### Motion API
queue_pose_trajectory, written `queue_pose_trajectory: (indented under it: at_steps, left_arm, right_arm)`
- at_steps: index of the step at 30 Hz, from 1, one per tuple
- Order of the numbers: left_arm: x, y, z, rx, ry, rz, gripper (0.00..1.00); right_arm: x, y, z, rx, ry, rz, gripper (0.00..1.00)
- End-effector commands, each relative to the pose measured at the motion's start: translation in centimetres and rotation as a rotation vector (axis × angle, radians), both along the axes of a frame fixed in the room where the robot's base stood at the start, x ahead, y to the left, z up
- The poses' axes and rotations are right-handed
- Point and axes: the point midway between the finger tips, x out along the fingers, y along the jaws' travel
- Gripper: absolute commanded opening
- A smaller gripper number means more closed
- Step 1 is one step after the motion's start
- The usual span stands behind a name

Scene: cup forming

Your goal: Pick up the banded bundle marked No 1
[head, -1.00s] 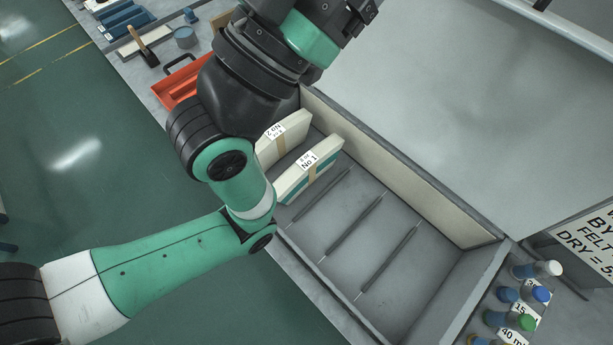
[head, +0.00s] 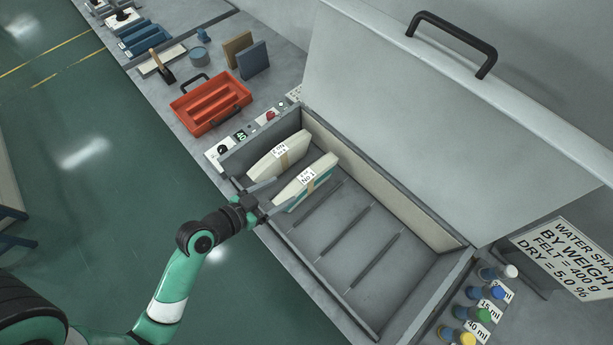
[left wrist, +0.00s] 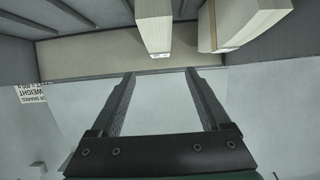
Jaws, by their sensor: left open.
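The banded bundle marked No 1 (head: 318,178) is a cream slab stack with a tan band, a white label and a teal lower part. It leans in the open grey box (head: 370,297). A similar bundle marked No 2 (head: 268,163) stands left of it. My left gripper (head: 274,196) is open at the near end of No 1. In the left wrist view, the No 1 bundle (left wrist: 153,22) lines up with the gap between the fingers (left wrist: 160,76), seemingly just beyond their tips. No 2 (left wrist: 238,20) is to the right there. My right gripper is not in view.
Thin dividers (head: 345,246) cross the box floor; the box's right part is empty. The raised lid (head: 420,120) stands behind. A red tray (head: 210,104) lies at upper left, and several capped bottles (head: 478,314) stand at lower right.

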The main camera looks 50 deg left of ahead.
Motion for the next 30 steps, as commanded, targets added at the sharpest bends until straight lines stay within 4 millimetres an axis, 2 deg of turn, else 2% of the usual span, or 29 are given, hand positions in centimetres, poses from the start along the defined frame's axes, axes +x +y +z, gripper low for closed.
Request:
queue_pose_trajectory:
  at_steps: [5,12,15,22,30]
  left_arm:
    - [0.3,0.0,-0.6,-0.004,0.006,0.002,0.8]
    - [4.4,0.0,-2.6,-0.001,0.003,0.0,0.8]
    - [5.4,0.0,-3.0,-0.003,0.004,0.001,0.8]
    - [6.3,0.0,-3.5,-0.002,0.004,0.001,0.8]
    - [10.1,0.0,-5.3,-0.003,0.003,0.001,0.8]
  right_arm:
    - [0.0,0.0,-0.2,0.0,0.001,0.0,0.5]
    - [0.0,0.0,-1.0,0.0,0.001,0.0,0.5]
    - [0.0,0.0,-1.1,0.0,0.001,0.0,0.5]
    - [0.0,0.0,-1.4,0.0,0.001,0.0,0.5]
    - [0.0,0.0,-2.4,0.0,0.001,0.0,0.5]
